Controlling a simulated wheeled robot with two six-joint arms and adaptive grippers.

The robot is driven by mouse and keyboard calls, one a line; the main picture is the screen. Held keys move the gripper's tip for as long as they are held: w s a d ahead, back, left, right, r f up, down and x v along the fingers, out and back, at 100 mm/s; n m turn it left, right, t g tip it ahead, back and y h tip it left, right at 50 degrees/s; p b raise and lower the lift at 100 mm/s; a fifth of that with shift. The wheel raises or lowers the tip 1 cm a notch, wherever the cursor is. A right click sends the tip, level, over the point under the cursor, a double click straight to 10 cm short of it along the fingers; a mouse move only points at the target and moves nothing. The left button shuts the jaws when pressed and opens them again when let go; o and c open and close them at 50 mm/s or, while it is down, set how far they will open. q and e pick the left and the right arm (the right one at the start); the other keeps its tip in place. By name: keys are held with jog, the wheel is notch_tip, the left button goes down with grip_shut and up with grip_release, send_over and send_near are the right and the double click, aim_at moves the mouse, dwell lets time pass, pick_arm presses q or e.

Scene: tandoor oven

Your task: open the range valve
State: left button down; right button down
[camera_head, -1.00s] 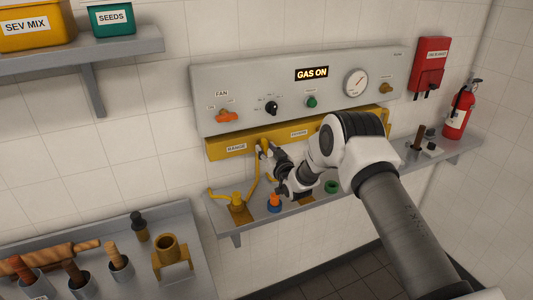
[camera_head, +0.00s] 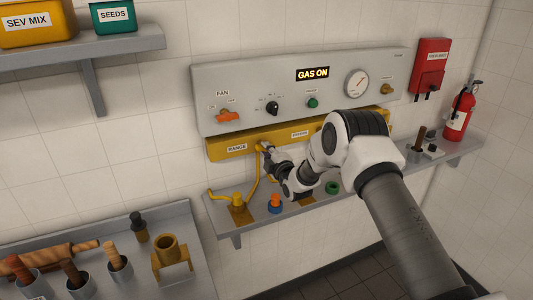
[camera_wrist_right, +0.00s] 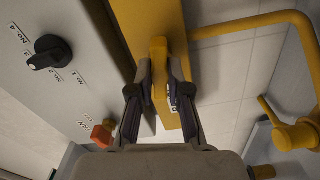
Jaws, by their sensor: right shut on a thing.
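The range valve handle (camera_head: 259,148) is a small yellow lever on the yellow panel (camera_head: 222,152), beside the RANGE label (camera_head: 237,147). In the right wrist view the yellow handle (camera_wrist_right: 158,52) stands between the two dark fingers. My right gripper (camera_head: 267,148) reaches it from the right, and in the wrist view the gripper (camera_wrist_right: 158,78) is shut on the handle. In the head view my gripper covers part of the handle, so its exact angle is hard to tell. My left gripper is not in view.
Above is the grey control panel (camera_head: 208,88) with an orange fan switch (camera_head: 228,116), a black knob (camera_head: 272,108) and a lit GAS ON sign (camera_head: 312,73). A yellow pipe (camera_head: 252,182) runs down beside my gripper to the grey shelf (camera_head: 232,228). A fire extinguisher (camera_head: 459,115) stands right.

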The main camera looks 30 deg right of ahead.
jog(key=c, duration=1.5)
grip_release()
jog(key=shift+n, duration=1.2)
jog(key=shift+c, duration=0.2)
jog(key=o, duration=0.4)
jog(key=shift+w+d, duration=0.1)
jog(key=s+p, duration=0.3)
jog(key=s, duration=0.4)
jog(key=shift+s+a, duration=0.1)
jog(key=shift+a, duration=0.1)
